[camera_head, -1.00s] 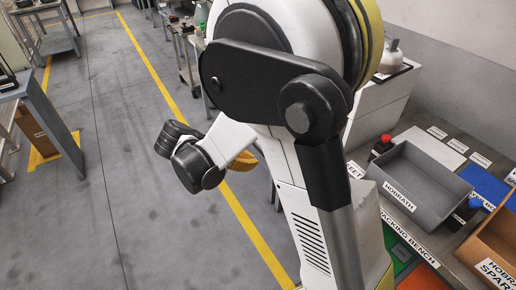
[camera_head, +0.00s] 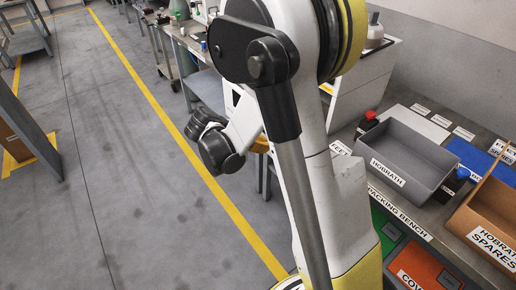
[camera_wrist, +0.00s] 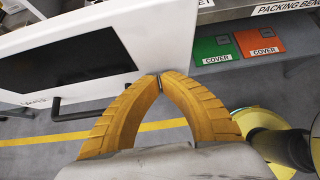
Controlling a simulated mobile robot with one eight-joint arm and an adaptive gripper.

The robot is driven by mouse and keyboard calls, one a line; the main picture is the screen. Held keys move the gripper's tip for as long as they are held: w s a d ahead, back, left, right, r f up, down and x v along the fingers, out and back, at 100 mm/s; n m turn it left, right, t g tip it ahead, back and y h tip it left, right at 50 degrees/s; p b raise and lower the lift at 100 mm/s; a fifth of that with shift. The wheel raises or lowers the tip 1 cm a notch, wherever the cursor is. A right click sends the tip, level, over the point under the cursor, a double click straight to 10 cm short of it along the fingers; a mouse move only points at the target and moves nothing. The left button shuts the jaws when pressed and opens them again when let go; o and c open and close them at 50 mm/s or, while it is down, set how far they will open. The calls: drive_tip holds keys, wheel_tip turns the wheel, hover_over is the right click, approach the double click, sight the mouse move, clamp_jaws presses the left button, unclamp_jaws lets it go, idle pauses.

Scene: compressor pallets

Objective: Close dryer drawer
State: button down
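My gripper (camera_wrist: 160,78) shows in the wrist view as two ribbed yellow fingers with their tips together. I see nothing held between them. In the head view only a bit of yellow finger (camera_head: 261,146) shows behind my arm. A white appliance front (camera_wrist: 170,35) with a dark window and a black handle (camera_wrist: 95,112) fills the wrist view's upper left, beyond the fingertips. I cannot tell whether it is the dryer, or whether the tips touch it. No drawer can be clearly made out. A white cabinet (camera_head: 365,80) stands behind my arm in the head view.
The packing bench (camera_head: 400,222) at right holds a grey tray marked HOBRATH (camera_head: 408,158) and an open brown box (camera_head: 490,225). Open floor (camera_head: 110,170) lies to the left.

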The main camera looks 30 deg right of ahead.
drive_tip(key=shift+d, duration=0.15)
drive_tip(key=d, duration=2.2)
drive_tip(key=shift+w+b, duration=0.35)
drive_tip(key=shift+w, duration=0.05)
drive_tip(key=shift+a, duration=0.1)
drive_tip(key=a, duration=0.2)
drive_tip(key=shift+a, duration=0.4)
drive_tip(key=p+v, duration=0.3)
drive_tip(key=v, duration=0.8)
drive_tip(key=shift+a+f, duration=0.25)
drive_tip(key=shift+f, duration=0.05)
